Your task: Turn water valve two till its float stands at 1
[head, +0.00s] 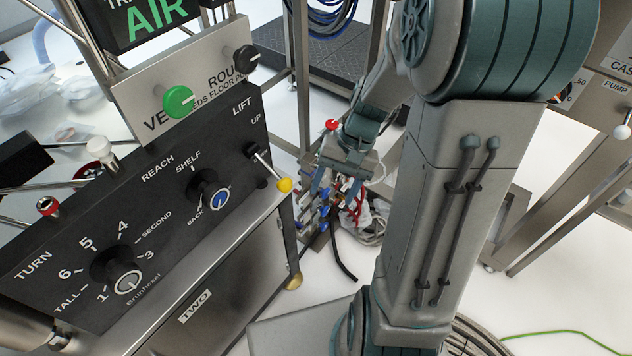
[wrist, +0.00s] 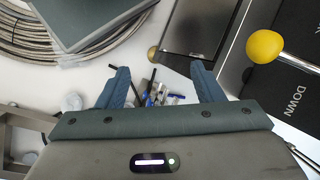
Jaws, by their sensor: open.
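A cluster of small water valves and fittings (head: 322,212) with blue and red handles sits low beside the cabinet marked TWO in the head view. The same cluster (wrist: 156,97) shows small between my fingers in the wrist view. I cannot tell which valve is number two, and no float or scale can be read. My gripper (head: 336,188) points down over the cluster, its fingers overlapping it in the head view. In the wrist view my gripper (wrist: 160,70) has its fingers wide apart with nothing held; the valves look beyond the fingertips. My gripper and arm hide part of the cluster.
A black control panel (head: 155,195) with dials stands at left. Its yellow-balled lever (head: 284,185) sticks out towards my gripper; the yellow ball (wrist: 265,45) also shows in the wrist view. A steel frame (head: 302,75) stands behind. A coiled metal hose (wrist: 30,38) lies on the white floor.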

